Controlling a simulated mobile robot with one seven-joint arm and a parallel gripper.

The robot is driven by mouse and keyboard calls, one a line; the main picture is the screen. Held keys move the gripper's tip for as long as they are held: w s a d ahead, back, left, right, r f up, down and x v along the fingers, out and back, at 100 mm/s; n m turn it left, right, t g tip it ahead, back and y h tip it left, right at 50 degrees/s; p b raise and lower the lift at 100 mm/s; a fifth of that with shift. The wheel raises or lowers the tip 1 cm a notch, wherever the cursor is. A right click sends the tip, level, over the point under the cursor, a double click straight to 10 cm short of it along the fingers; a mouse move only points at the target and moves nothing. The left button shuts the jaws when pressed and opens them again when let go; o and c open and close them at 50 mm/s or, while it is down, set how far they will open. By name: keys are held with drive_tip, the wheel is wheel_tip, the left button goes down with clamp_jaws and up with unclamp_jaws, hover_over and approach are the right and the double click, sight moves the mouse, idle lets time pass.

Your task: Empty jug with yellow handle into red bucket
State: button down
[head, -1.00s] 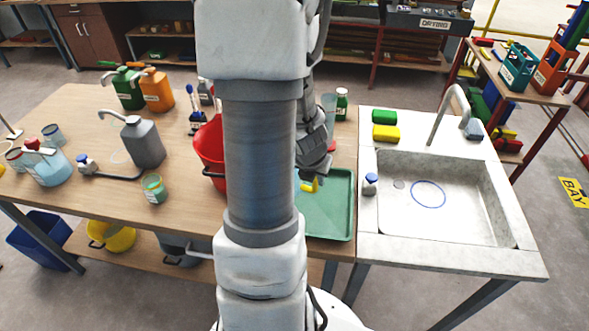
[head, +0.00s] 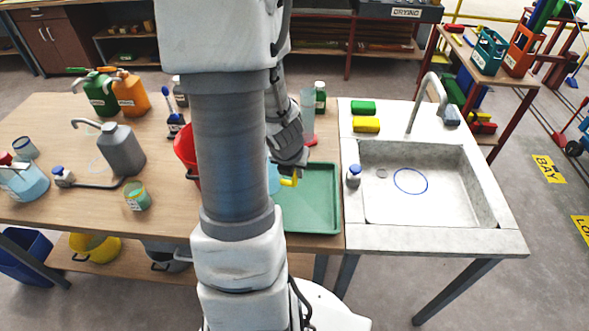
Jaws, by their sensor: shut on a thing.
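The red bucket (head: 184,148) stands on the wooden table, mostly hidden behind my arm; only its left side shows. The jug (head: 273,178) shows as a light blue sliver just right of my arm, with its yellow handle (head: 290,181) at its right. My gripper (head: 291,171) is shut on the yellow handle, over the left part of the green tray. My arm hides most of the jug, so I cannot tell its tilt, its contents or whether it touches the tray.
The green tray (head: 318,212) lies at the table's right end, beside the sink (head: 420,205). A grey jug (head: 121,150) and teal cup (head: 137,195) stand left.

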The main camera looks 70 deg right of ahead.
drive_tip(key=shift+w+d+r+g, duration=0.15)
drive_tip(key=shift+w+r+g, duration=0.45)
drive_tip(key=shift+w+r, duration=0.15)
drive_tip(key=w+r+n+g+p, duration=0.1)
drive_tip(key=w+r+g+p, duration=0.2)
drive_tip(key=r+g+p, duration=0.2)
drive_tip(key=w+r+n+g+p, duration=0.1)
drive_tip(key=w+r+g+p, duration=0.3)
drive_tip(key=r, duration=0.6)
drive_tip(key=shift+w+d+r+n+g+p, duration=0.3)
drive_tip(key=shift+d+g+p, duration=0.1)
drive_tip(key=shift+g+p, duration=0.3)
idle(2.1)
